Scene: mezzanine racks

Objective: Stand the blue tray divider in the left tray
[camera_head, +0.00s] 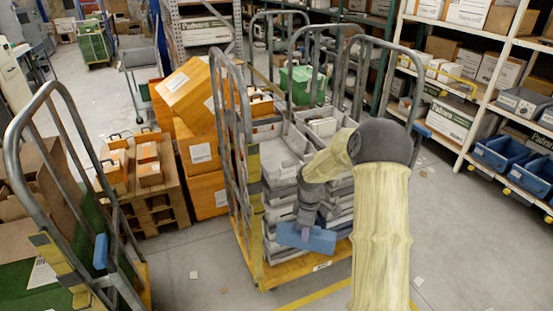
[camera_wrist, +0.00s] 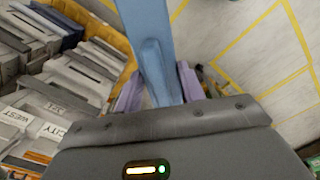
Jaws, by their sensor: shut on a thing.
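The blue tray divider (camera_head: 306,238) is a flat light-blue panel, held in front of the stacked grey trays on the wheeled cart. My gripper (camera_head: 304,229) is shut on it; in the wrist view, the purple fingertips (camera_wrist: 158,92) sit on both sides of the divider (camera_wrist: 150,45). The divider is outside the trays, near the cart's front side. The grey tray at the left on top of the stack (camera_head: 277,150) looks mostly empty. My arm hides part of the trays, and I cannot tell exactly where the divider's far end is.
The cart's metal rails (camera_head: 237,130) rise at its sides. Another tray (camera_head: 318,122) with contents stands farther back. Orange boxes (camera_head: 200,152) stand at left; shelving (camera_head: 470,75) is at right.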

